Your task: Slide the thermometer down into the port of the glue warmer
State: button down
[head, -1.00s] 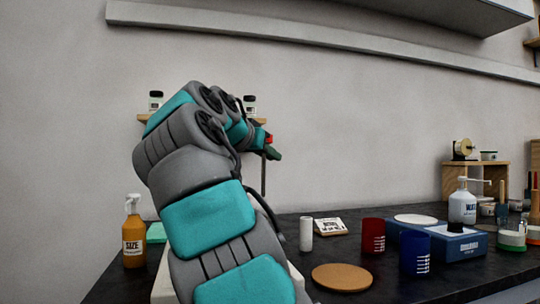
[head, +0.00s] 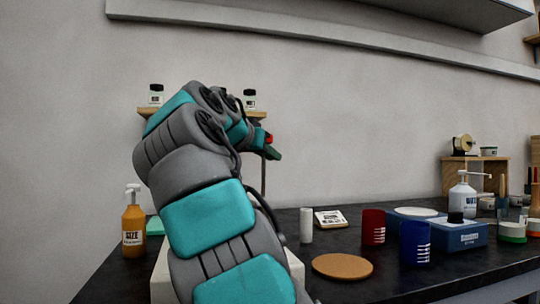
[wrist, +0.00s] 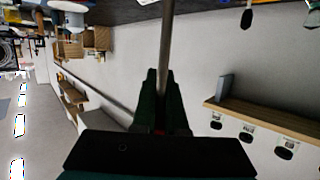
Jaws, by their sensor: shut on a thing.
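My gripper (head: 271,152) has dark green fingers and is held high, in front of the wall and above the bench. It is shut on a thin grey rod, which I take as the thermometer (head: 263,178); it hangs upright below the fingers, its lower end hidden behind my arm. In the wrist view the rod (wrist: 167,40) runs from between the fingers (wrist: 163,105) to the top edge. A pale block (head: 162,282) on the bench is mostly hidden behind my arm; it may be the glue warmer. I see no port.
An orange bottle (head: 133,228) stands left. A white cylinder (head: 306,226), cork disc (head: 342,267), red cup (head: 373,227), blue cup (head: 415,243) and blue box (head: 460,236) stand right of my arm. A small wall shelf (head: 145,112) with jars is behind it.

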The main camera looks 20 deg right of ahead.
aim_at(264, 182)
jog(key=shift+w+f+b, duration=0.15)
jog(key=shift+f+b, duration=3.05)
jog(key=shift+f, duration=0.25)
jog(key=c, duration=0.9)
grip_release()
jog(key=v, duration=0.8)
jog(key=shift+f+p, duration=0.1)
jog(key=shift+p, duration=0.3)
